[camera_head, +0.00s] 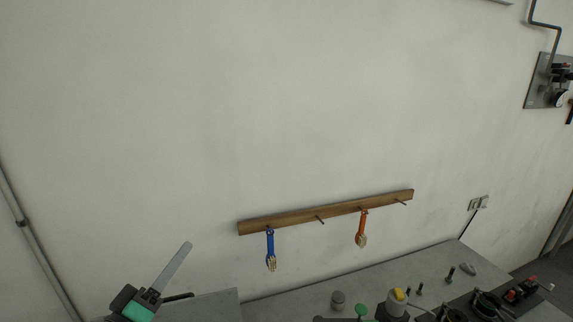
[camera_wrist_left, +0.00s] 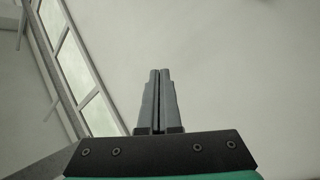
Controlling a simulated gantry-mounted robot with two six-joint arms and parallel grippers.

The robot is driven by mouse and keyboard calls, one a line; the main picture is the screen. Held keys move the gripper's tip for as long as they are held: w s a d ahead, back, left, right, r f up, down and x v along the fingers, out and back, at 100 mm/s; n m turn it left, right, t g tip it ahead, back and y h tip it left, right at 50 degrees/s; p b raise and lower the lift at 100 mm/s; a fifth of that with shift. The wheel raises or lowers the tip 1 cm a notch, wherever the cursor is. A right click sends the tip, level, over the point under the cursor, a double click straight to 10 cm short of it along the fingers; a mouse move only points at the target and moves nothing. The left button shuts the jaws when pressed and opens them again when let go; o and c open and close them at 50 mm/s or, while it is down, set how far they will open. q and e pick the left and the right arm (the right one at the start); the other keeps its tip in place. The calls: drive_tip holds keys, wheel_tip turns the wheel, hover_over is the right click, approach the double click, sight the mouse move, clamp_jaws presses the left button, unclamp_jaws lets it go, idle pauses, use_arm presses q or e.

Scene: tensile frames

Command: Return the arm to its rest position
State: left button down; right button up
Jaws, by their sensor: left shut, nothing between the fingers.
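My left gripper (camera_head: 185,249) comes in at the lower left of the head view, its grey fingers pointing up and to the right in front of the pale wall. In the left wrist view the two fingers of the gripper (camera_wrist_left: 160,73) lie side by side, shut, with nothing held between them. The gripper is well clear of the hanging brushes. My right gripper is in neither view.
A wooden peg rail (camera_head: 290,218) on the wall holds a blue-handled brush (camera_head: 270,245) and an orange-handled brush (camera_head: 361,228). A grey bench (camera_head: 290,305) below carries a yellow-topped container (camera_head: 396,302) and other items at right. A window (camera_wrist_left: 75,75) shows in the wrist view.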

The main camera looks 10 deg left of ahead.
use_arm(q)
drive_tip(key=s+d+r+m+t+h, duration=0.1)
drive_tip(key=s+d+r+m+h, duration=0.1)
drive_tip(key=d+r, duration=0.35)
drive_tip(key=s+d+r+m+t+h, duration=0.1)
drive_tip(key=s+d+r+m+t, duration=0.15)
drive_tip(key=r, duration=0.55)
drive_tip(key=s+d+r+m+t+y, duration=0.15)
drive_tip(key=s+r+m+t, duration=0.3)
drive_tip(key=s+r, duration=0.8)
wheel_tip(320, 180, down, 35)
drive_tip(key=w+m+b, duration=0.1)
drive_tip(key=b, duration=3.4)
drive_tip(key=shift+w+f+g+y, duration=0.15)
drive_tip(key=shift+f+g+y, duration=0.05)
drive_tip(key=shift+g+y, duration=0.25)
drive_tip(key=shift+a, duration=0.1)
